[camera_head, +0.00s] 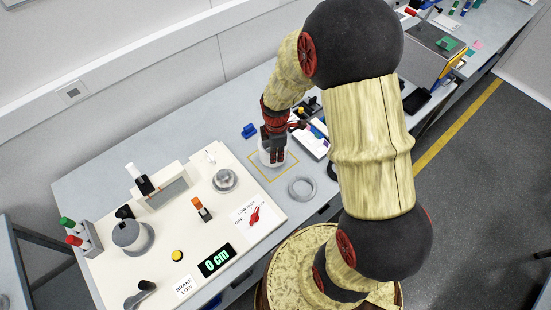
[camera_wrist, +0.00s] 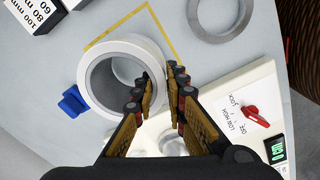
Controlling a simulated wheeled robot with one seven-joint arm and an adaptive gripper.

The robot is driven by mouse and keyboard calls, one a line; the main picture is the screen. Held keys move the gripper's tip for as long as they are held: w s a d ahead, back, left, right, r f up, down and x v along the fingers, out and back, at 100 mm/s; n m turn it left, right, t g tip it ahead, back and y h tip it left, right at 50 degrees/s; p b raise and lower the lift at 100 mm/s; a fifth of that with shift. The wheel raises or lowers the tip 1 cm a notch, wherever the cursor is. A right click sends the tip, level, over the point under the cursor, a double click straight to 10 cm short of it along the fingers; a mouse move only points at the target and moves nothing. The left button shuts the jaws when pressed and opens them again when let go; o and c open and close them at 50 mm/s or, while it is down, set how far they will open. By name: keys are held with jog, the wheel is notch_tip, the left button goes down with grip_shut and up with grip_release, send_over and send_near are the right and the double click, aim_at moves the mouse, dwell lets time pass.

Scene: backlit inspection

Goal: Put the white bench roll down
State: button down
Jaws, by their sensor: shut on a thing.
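My gripper (camera_head: 274,152) is shut on the white bench roll (camera_head: 264,156). In the wrist view the roll (camera_wrist: 99,95) is a thick white ring with an open middle, and its near right wall is between my fingertips (camera_wrist: 160,82). The roll is at the yellow square outline (camera_head: 289,172) on the grey bench (camera_head: 116,165), overlapping part of the outline. In the wrist view a corner of the outline (camera_wrist: 170,42) shows beyond the roll. I cannot tell whether the roll touches the bench. My fingers hide part of it.
A flat grey ring (camera_head: 301,188) lies to the right of the outline. A blue item (camera_head: 249,130) sits close by on the left. A pale panel (camera_head: 215,212) with a red switch (camera_wrist: 255,115) and a green display (camera_head: 216,260) is in front. A labelled block (camera_wrist: 38,12) stands behind.

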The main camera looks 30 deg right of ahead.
jog(key=shift+w+f, duration=0.2)
jog(key=shift+f, duration=1.45)
jog(key=shift+f+b, duration=0.1)
jog(key=shift+b, duration=0.2)
jog(key=c, duration=1.9)
grip_release()
jog(key=shift+s, duration=0.1)
jog(key=shift+o, duration=0.5)
